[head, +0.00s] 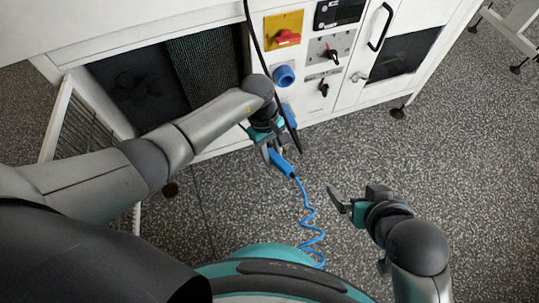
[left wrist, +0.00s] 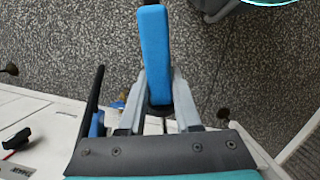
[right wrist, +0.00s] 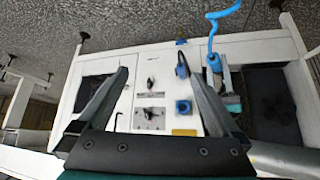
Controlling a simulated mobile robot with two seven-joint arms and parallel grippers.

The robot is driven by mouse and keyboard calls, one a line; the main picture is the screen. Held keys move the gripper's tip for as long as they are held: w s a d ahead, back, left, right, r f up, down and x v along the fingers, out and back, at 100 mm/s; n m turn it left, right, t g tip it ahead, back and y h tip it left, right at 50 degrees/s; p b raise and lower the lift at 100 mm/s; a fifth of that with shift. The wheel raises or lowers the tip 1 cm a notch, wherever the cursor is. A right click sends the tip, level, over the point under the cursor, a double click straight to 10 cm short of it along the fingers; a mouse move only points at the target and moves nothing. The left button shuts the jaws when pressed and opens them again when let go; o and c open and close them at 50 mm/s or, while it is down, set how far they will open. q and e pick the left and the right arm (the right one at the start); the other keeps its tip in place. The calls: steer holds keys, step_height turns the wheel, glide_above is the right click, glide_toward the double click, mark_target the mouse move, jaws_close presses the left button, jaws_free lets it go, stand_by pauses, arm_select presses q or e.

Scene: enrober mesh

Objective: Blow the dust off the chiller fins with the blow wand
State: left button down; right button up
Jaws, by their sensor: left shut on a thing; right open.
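My left gripper (head: 272,153) is shut on the blue handle of the blow wand (head: 283,165), low in front of the white machine. A coiled blue hose (head: 308,212) runs from the handle toward my base. In the left wrist view the blue handle (left wrist: 155,55) sits between the fingers; I cannot make out the wand's nozzle. A dark ribbed panel (head: 205,75), which looks like the chiller fins, stands in the machine's opening, left of and beyond the gripper. Dust on it cannot be told. My right gripper (head: 353,197) is open and empty over the floor at right.
The white machine's front carries a yellow plate with a red switch (head: 286,36), a blue socket (head: 284,76) and black knobs. A black cable (head: 252,30) hangs in front, close to my left wrist. A door (head: 372,48) with a handle is at right. The speckled floor (head: 440,150) is clear.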

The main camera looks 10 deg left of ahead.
mark_target(290, 169)
arm_select(q)
steer(key=shift+w+d+b, duration=0.45)
steer(key=shift+d+b, duration=0.15)
steer(key=shift+d, duration=0.1)
steer(key=shift+w+d+b, duration=0.35)
steer(key=shift+d+b, duration=0.15)
steer(key=shift+d, duration=0.05)
arm_select(e)
steer(key=shift+w+a+r+t+y, duration=0.1)
steer(key=shift+w+a+t+y, duration=0.3)
steer(key=shift+a+t, duration=0.3)
steer(key=shift+w+a+r+t+y, duration=0.1)
steer(key=shift+w+a+t+y, duration=0.35)
steer(key=shift+a, duration=0.4)
steer(key=shift+w+a+t+y, duration=0.25)
steer(key=shift+w+a+t, duration=0.25)
steer(key=shift+a+t, duration=0.2)
